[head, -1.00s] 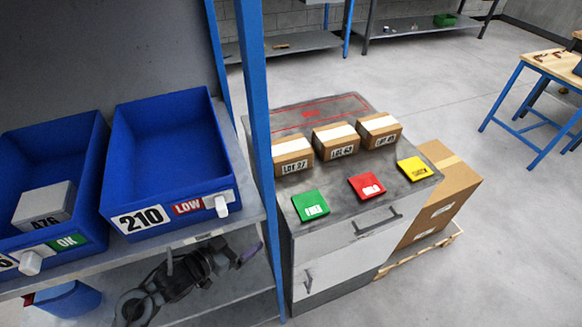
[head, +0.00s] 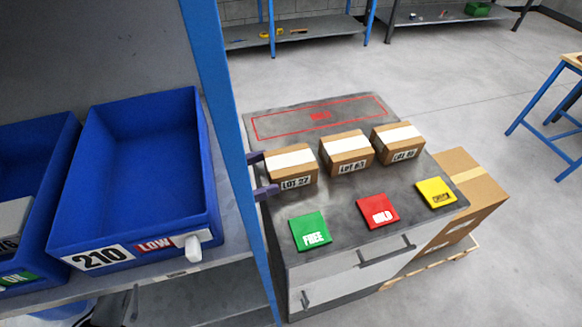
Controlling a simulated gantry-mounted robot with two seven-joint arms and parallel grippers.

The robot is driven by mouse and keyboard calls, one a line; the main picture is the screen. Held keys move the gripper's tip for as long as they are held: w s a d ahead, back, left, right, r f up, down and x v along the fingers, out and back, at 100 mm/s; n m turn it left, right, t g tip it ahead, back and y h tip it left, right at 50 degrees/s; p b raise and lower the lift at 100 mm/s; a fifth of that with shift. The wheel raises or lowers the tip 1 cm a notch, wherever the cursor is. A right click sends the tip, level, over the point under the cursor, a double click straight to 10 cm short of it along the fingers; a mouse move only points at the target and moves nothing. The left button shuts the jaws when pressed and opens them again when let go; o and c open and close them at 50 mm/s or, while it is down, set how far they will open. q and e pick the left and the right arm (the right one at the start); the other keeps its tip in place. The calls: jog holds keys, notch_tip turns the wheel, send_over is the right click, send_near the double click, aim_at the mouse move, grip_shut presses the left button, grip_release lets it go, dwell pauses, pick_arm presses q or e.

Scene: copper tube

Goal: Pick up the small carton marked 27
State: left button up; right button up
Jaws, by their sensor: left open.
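The small carton marked LOT 27 (head: 291,166) stands upright at the left end of a row of three cartons on the grey cabinet top (head: 340,207). It is brown with a white strip across its top. My left gripper (head: 268,174) is open at the carton's left side, with one dark purple finger towards the back and one near its front left corner. The blue post hides most of the gripper, and I cannot tell whether the fingers touch the carton. My right gripper is out of view.
The LOT 63 carton (head: 346,153) and a third carton (head: 397,143) stand to the right. Green FREE (head: 310,231), red HOLD (head: 377,210) and yellow (head: 436,192) plates lie in front. The blue rack post (head: 232,150) and blue bin 210 (head: 143,180) are at left.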

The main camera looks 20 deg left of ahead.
aim_at(283, 165)
pick_arm(q)
jog(key=shift+b+x, duration=0.6)
jog(key=shift+x, duration=2.25)
jog(key=shift+a, duration=0.1)
jog(key=c, duration=0.9)
